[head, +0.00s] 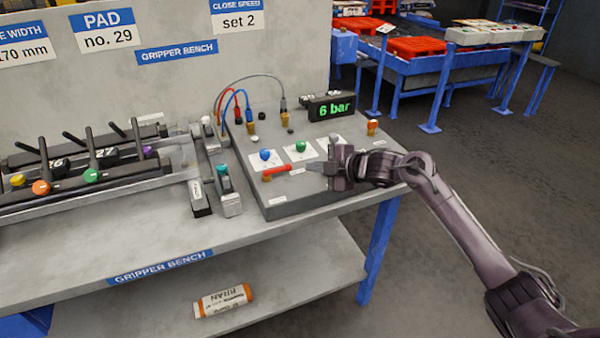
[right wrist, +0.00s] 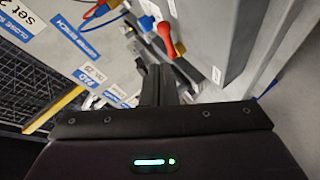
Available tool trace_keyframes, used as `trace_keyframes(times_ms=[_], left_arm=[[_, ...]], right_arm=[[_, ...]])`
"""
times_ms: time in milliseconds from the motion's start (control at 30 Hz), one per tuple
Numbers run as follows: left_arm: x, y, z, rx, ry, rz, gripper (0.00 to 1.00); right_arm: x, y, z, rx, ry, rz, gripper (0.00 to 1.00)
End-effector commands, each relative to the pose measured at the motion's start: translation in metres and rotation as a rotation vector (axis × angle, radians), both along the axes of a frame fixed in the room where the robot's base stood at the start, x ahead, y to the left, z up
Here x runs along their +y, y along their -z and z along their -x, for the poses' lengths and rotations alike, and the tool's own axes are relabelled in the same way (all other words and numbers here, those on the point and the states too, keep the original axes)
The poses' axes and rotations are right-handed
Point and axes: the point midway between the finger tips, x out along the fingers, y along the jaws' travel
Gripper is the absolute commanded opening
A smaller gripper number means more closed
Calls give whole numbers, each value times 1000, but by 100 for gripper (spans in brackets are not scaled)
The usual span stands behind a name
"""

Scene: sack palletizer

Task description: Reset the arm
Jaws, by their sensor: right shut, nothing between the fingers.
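My right arm comes in from the right in the head view. My right gripper (head: 314,167) is shut and empty, with its fingertips pointing left over the front of the grey control panel (head: 300,208). A red lever (head: 278,171) with an orange base lies just left of the fingertips; whether they touch cannot be told in the head view. In the right wrist view the shut fingers (right wrist: 155,72) point up the picture, and the red lever (right wrist: 166,40) shows beyond them with a gap. My left gripper is not in view.
The panel carries blue, green and grey knobs and a "6 bar" display (head: 332,107). A rack (head: 100,190) with black handles stands left on the bench (head: 150,240). An orange-and-white roll (head: 223,301) lies on the lower shelf. Open floor (head: 480,160) lies right.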

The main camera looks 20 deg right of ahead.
Motion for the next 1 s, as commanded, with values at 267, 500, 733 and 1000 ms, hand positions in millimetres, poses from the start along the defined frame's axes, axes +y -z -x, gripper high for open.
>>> trace_keyframes(times_ms=[267, 500, 733, 1000], left_arm=[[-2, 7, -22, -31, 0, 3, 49], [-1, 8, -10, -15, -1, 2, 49], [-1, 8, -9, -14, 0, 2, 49], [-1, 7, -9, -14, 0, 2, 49]], right_arm=[[-22, -12, 18, 1, -2, 1, 0], [-13, -1, 23, 18, 16, -4, 0], [59, 77, 79, 183, 265, -79, 0], [87, 121, 201, 520, 728, -269, 0]])
